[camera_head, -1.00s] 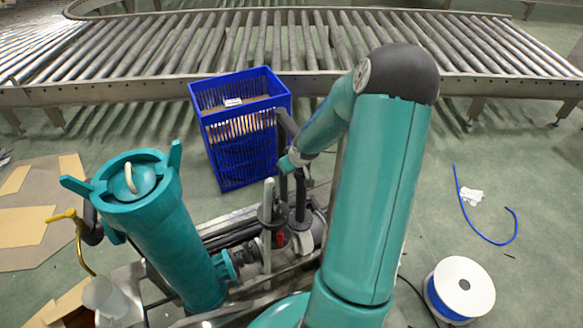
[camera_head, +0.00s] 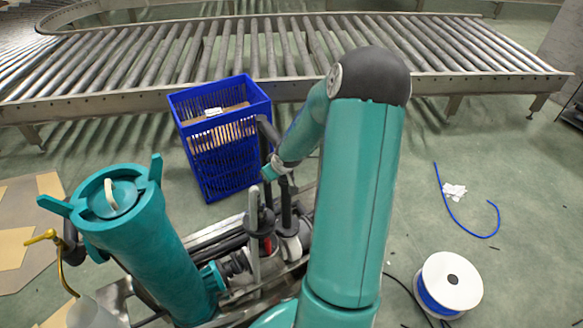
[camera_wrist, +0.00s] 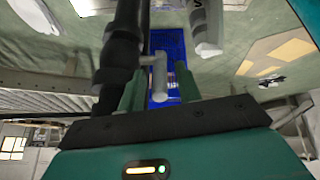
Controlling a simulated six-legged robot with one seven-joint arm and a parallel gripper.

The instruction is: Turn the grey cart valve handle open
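In the wrist view, a grey bent handle (camera_wrist: 159,65) shows between the two dark green fingers of my gripper (camera_wrist: 160,88). The fingers are apart, with gaps beside the handle; I cannot tell whether either touches it. A light grey upright bar (camera_head: 253,235) stands on the cart just left of there. The cart also carries a large teal cylinder (camera_head: 135,245).
A blue crate (camera_head: 222,150) stands behind the cart, before a roller conveyor (camera_head: 290,55). A yellow-handled tap (camera_head: 42,237) is at left. A white spool (camera_head: 450,283) and blue hose (camera_head: 465,228) lie at right. A thick black pipe (camera_wrist: 122,45) runs close beside my left finger.

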